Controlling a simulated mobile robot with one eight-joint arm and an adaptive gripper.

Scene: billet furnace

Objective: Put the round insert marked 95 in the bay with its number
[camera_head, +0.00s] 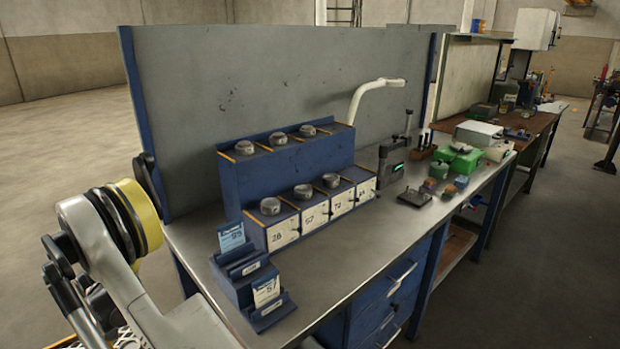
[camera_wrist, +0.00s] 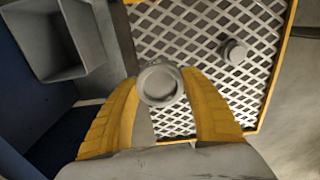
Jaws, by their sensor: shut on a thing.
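In the wrist view my gripper (camera_wrist: 158,78) is shut on a round grey insert (camera_wrist: 158,84), its yellow fingers on both sides. No number can be read on this insert. In the head view a blue two-step rack (camera_head: 234,187) stands on the bench, with several round grey inserts on both steps. White labels on the lower step read about 28, 57 and 72; the fourth (camera_head: 366,191) is unclear. The far right places of both steps look empty. A blue card (camera_head: 231,236) in a small holder (camera_head: 236,290) appears to read 95; a white card (camera_head: 266,291) reads 57.
Below my gripper is a white lattice tray (camera_wrist: 205,68) with a yellow edge; another round piece (camera_wrist: 235,50) lies on it. A grey open box (camera_wrist: 88,52) is at upper left. A white bent pipe (camera_head: 370,88), a black stand and green boxes (camera_head: 466,160) stand right of the rack.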

